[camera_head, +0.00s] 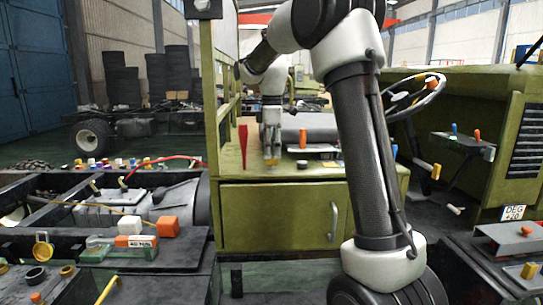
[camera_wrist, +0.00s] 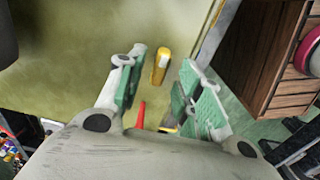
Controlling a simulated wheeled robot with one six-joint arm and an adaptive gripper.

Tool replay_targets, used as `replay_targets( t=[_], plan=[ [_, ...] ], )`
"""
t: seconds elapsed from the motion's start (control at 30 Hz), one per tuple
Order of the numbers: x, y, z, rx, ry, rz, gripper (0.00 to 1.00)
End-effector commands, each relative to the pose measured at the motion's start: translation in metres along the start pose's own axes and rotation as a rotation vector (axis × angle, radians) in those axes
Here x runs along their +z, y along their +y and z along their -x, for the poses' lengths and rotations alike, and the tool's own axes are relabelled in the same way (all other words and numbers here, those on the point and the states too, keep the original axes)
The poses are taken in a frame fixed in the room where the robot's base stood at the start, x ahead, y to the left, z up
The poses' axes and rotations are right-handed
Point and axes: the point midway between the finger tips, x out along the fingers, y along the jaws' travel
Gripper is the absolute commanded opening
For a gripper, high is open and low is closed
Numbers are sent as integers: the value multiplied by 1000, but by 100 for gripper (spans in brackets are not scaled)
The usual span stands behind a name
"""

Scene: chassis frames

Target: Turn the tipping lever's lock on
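My gripper (camera_head: 271,158) points down just above the green cabinet top in the head view. In the wrist view its two green-padded fingers are spread apart. A yellow piece with a pale patch (camera_wrist: 161,65) shows between and just beyond the fingertips; I cannot tell how far below them it is. A tapered red upright piece (camera_head: 243,145) stands left of my gripper in the head view. A narrow red piece (camera_wrist: 141,113) shows between the finger bases in the wrist view. I cannot tell for sure which piece is the tipping lever or its lock.
A brown slatted box (camera_wrist: 262,50) is at right in the wrist view.

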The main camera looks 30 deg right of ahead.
Motion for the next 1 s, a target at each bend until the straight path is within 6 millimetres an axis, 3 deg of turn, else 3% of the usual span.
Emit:
replay_targets(
  t=[0.2,0.47,0.67,1.0],
  plan=[
    [0,0,-19,2,1,-1,36],
    [0,0,-20,2,1,-1,36],
    [0,0,-20,2,1,-1,0],
    [0,0,-20,2,1,-22,0]
  ],
)
